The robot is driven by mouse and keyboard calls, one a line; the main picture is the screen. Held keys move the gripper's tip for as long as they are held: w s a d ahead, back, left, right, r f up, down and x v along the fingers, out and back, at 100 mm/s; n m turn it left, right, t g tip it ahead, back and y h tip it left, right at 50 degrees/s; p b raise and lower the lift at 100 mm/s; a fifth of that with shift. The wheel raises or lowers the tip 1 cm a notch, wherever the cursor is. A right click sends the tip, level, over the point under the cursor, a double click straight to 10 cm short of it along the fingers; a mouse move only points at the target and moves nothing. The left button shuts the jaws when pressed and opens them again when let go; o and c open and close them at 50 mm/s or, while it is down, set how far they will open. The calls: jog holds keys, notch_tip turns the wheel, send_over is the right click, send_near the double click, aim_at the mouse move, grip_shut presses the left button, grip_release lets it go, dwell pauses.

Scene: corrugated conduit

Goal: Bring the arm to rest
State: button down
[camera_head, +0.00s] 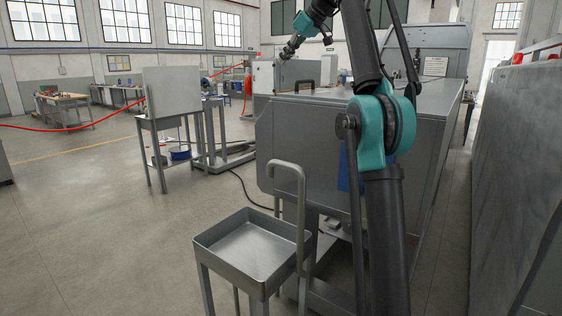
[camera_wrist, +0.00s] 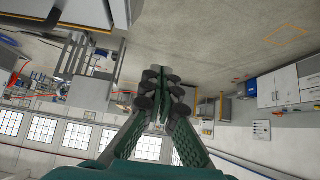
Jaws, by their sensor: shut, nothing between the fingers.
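My arm rises along the right-centre of the head view and bends over to the left at the top. My gripper (camera_head: 288,50) is small there, up in the air in front of a grey machine box. In the wrist view my gripper (camera_wrist: 161,78) shows with its two green fingers together, shut and empty. That view is upside down, with the floor at the top and the windows at the bottom.
A grey metal tray on legs (camera_head: 203,247) stands in the front centre. Behind it is a large grey machine (camera_head: 298,143). A grey cabinet (camera_head: 520,190) borders the right side. A stand with an upright panel (camera_head: 173,93) is at left. The left floor is largely open.

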jog(key=s+d+f+m+h, duration=0.1)
jog(key=s+d+f+m, duration=0.15)
jog(key=f, duration=0.75)
jog(key=s+d+f+m+h, duration=0.1)
jog(key=d+f, duration=0.3)
jog(key=f, duration=0.5)
jog(key=s+d+f+m+h, duration=0.2)
jog(key=d+f, duration=0.1)
jog(key=f, duration=0.7)
jog(key=s+d+f+m+h, duration=0.1)
jog(key=s+d+f, duration=0.3)
jog(key=s+f, duration=1.2)
jog(key=s+d+f+m+g+h, duration=0.1)
jog(key=s+d+f+m, duration=0.3)
jog(key=s+f, duration=1.2)
notch_tip(320, 180, down, 2)
jog(key=shift+s+d+f+h, duration=0.15)
jog(key=shift+d+h, duration=0.15)
jog(key=shift+h, duration=0.2)
